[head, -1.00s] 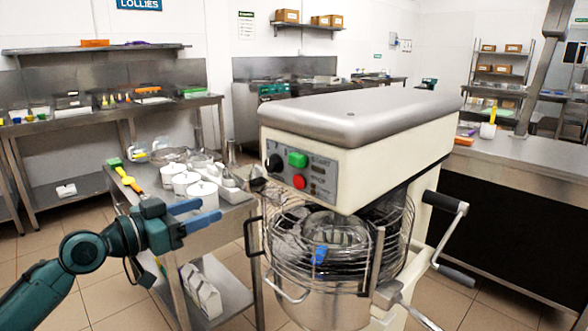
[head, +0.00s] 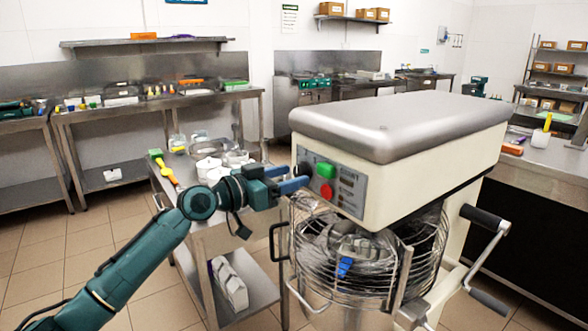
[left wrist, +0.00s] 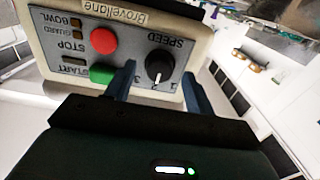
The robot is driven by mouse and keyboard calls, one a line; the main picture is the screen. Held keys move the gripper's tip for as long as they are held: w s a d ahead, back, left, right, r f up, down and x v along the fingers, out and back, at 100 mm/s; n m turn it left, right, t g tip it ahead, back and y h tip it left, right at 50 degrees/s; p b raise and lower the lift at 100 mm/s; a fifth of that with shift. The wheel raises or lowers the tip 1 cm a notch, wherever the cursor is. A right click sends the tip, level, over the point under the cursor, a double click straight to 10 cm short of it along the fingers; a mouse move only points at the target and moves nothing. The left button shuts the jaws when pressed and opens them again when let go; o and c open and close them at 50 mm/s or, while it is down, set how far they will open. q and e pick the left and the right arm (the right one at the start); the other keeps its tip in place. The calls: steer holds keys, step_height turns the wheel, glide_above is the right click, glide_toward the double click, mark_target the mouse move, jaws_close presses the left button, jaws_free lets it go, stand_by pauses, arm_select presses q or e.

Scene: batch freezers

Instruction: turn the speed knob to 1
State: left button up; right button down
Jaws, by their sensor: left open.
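The black speed knob (head: 304,168) is on the grey control panel of the cream mixer (head: 420,165), partly hidden by my fingers in the head view. In the left wrist view the knob (left wrist: 159,62) shows upside down, its white pointer at the 2 mark. The 1 mark is at the right of the 2 and the 3 at the left. My left gripper (head: 300,177) is open at the panel. In the left wrist view its blue fingers (left wrist: 158,76) stand on either side of the knob. I cannot tell whether they touch it. My right gripper is not in view.
The green start button (head: 325,171) and red stop button (head: 327,190) are close beside the knob. A wire guard (head: 350,250) surrounds the bowl below. A steel trolley (head: 205,240) with white containers stands left of the mixer, under my left arm.

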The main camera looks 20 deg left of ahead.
arm_select(q)
steer(key=shift+x, duration=0.95)
steer(key=c, duration=0.8)
